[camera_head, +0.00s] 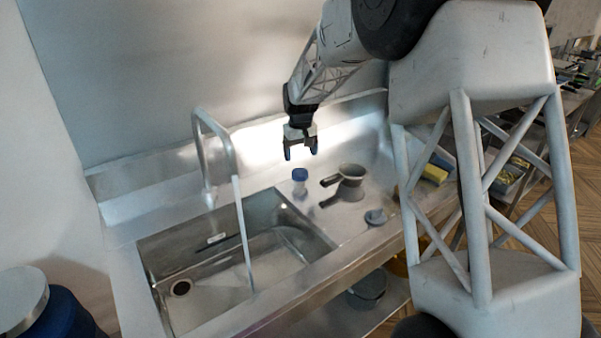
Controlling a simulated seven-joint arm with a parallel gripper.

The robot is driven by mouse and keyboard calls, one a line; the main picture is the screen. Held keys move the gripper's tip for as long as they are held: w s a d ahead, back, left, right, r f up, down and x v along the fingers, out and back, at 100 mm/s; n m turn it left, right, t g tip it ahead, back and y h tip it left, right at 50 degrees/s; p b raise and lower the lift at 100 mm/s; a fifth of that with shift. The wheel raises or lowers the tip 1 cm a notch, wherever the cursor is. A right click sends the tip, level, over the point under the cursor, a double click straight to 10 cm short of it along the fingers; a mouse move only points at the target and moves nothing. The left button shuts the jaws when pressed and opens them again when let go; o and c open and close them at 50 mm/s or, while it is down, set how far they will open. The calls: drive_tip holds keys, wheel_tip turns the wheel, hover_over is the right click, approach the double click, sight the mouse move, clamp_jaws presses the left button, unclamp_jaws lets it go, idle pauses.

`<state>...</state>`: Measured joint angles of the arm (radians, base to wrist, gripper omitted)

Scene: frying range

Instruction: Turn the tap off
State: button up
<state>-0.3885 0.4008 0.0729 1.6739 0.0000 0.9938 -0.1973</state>
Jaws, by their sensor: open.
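The tap (205,160) is a tall curved metal spout at the back of the sink, left of the middle. I cannot make out a tap handle clearly. My gripper (300,153) hangs pointing down, open and empty, right of the tap and apart from it. It is above the back of the steel counter, near a small blue-capped jar.
The blue-capped jar (299,177) stands right of the sink. A dark grey pot with a handle (350,180) and a small grey item (375,217) are on the counter. A yellow block (434,174) lies farther right. The back wall rises behind the counter.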

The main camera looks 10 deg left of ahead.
sight(299, 173)
drive_tip(key=shift+f, duration=0.1)
drive_tip(key=shift+f, duration=3.85)
drive_tip(key=c, duration=0.9)
drive_tip(key=shift+m, duration=0.6)
drive_tip(key=m, duration=0.3)
drive_tip(key=shift+a, duration=0.1)
drive_tip(key=shift+a+r+m, duration=0.1)
drive_tip(key=shift+m, duration=2.1)
